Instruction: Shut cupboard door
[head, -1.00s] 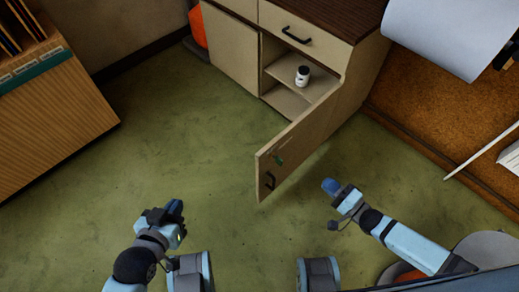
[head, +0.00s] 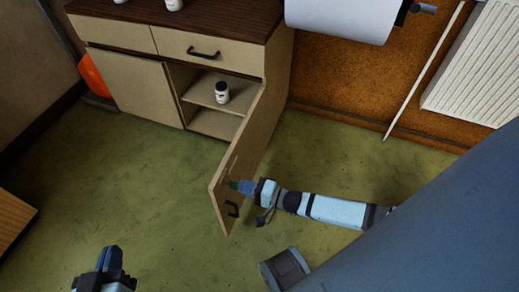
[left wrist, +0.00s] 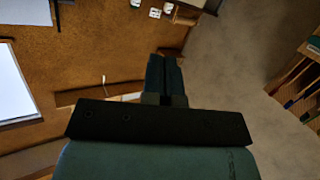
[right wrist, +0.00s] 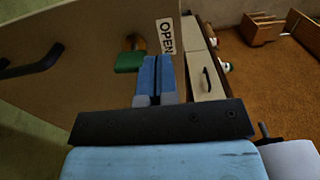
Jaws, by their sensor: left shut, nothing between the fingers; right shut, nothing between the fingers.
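The beige cupboard door (head: 250,143) stands wide open, sticking out from the cupboard's right side into the room. Its black handle (head: 232,209) is near the free edge, on the outer face, and shows in the right wrist view (right wrist: 33,64). My right gripper (head: 245,187) is shut and empty, at the outer face near the handle. In the right wrist view its blue fingers (right wrist: 157,76) point at the door beside a green piece and an "OPEN" label (right wrist: 166,36). Contact cannot be told. My left gripper (head: 111,259) is shut and empty, low over the floor.
The cupboard (head: 125,85) has drawers above and an open compartment with a white bottle (head: 222,92) on its shelf. A radiator (head: 475,75) and a leaning white rod (head: 422,75) are at the right. Green floor (head: 140,165) is clear in front of the cupboard.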

